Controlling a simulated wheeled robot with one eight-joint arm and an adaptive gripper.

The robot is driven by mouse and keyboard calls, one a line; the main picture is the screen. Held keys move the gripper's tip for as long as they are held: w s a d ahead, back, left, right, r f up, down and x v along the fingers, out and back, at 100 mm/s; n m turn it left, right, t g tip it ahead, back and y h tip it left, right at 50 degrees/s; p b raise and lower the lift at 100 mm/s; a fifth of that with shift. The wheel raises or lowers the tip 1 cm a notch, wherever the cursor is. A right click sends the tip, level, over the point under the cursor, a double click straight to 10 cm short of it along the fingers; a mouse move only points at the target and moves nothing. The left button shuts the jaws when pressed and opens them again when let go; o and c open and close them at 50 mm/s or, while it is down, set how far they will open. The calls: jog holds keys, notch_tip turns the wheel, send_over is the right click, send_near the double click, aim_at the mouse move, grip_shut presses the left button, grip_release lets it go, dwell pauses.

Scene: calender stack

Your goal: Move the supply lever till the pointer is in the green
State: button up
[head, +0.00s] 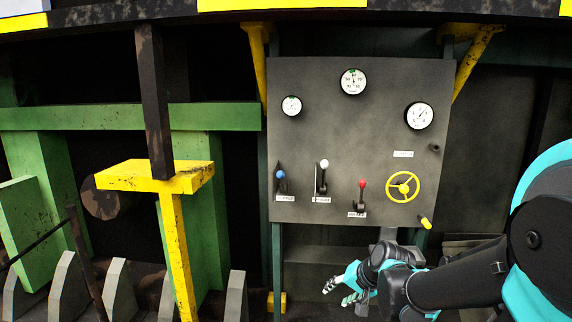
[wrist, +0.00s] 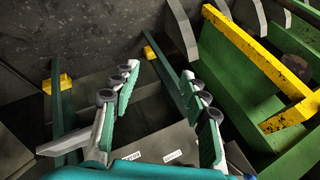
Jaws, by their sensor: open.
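A grey panel (head: 345,140) carries three levers with labels too small to read surely. One has a blue knob (head: 280,174), one a white knob (head: 324,163), one a red knob (head: 362,183). I cannot tell which is the supply lever. The top gauge (head: 353,82) has a green mark near its top; its pointer is too small to read. A smaller gauge (head: 292,105) and a right gauge (head: 420,116) also show. My gripper (head: 341,291) is open and empty, below the panel and apart from the levers. In the wrist view its fingers (wrist: 158,88) are spread.
A yellow handwheel (head: 403,187) and a yellow-tipped handle (head: 425,223) sit at the panel's lower right. A yellow post with a flat top (head: 154,178) and green frames (head: 42,180) stand left. Open space lies before the levers.

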jog(key=w+a+r+m+t+y, duration=0.3)
jog(key=w+a+r+m+y, duration=0.3)
jog(key=w+r, duration=0.5)
jog(key=m+t+y, duration=0.2)
jog(key=m+t, duration=0.2)
jog(key=m, duration=0.6)
send_near(283, 176)
jog(key=x, duration=0.9)
jog(key=shift+w, duration=0.2)
grip_shut()
